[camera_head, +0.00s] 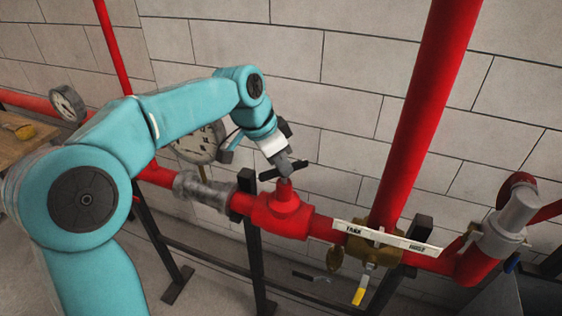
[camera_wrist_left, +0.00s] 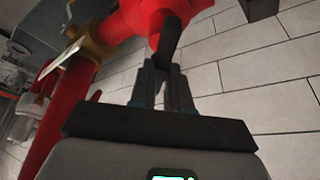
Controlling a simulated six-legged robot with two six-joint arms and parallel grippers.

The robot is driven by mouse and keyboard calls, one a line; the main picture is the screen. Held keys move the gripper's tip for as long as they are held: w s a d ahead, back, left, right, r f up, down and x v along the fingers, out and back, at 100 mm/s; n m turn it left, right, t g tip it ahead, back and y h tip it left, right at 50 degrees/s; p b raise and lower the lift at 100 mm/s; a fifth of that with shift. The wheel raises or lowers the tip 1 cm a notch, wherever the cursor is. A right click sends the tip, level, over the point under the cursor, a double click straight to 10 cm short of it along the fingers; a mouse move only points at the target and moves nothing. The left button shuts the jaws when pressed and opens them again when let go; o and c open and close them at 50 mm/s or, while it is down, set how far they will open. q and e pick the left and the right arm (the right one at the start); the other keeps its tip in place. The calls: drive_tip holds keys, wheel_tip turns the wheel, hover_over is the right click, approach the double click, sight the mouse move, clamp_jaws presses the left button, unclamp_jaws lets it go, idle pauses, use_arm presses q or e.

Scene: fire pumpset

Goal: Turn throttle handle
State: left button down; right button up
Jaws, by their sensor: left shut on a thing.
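The throttle handle (camera_head: 296,166) is a black bar on top of a red valve body (camera_head: 283,210) in the horizontal red pipe. My left gripper (camera_head: 283,164) reaches down from the left and is shut on the handle. In the left wrist view, the dark handle (camera_wrist_left: 168,42) stands between the fingertips of my left gripper (camera_wrist_left: 163,72), with the red valve body (camera_wrist_left: 125,22) just beyond. The fingers hide part of the handle. My right gripper does not show.
A brass valve (camera_head: 372,246) with a white tank-labelled lever (camera_head: 385,236) sits right of the red valve body. A thick vertical red pipe (camera_head: 420,110) rises there. Gauges (camera_head: 67,103) stand to the left. A block wall (camera_head: 370,60) closes the back. Black stands hold the pipe.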

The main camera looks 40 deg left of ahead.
use_arm(q)
drive_tip(key=shift+f, duration=0.1)
drive_tip(key=n, duration=0.2)
drive_tip(key=n+y+b, duration=0.1)
drive_tip(key=n, duration=0.1)
drive_tip(key=shift+d+y, duration=0.2)
drive_tip(key=shift+y, duration=0.1)
drive_tip(key=shift+d+n+y+b, duration=0.1)
drive_tip(key=shift+n+y+b, duration=0.55)
drive_tip(key=shift+n, duration=1.55)
drive_tip(key=shift+y, duration=0.25)
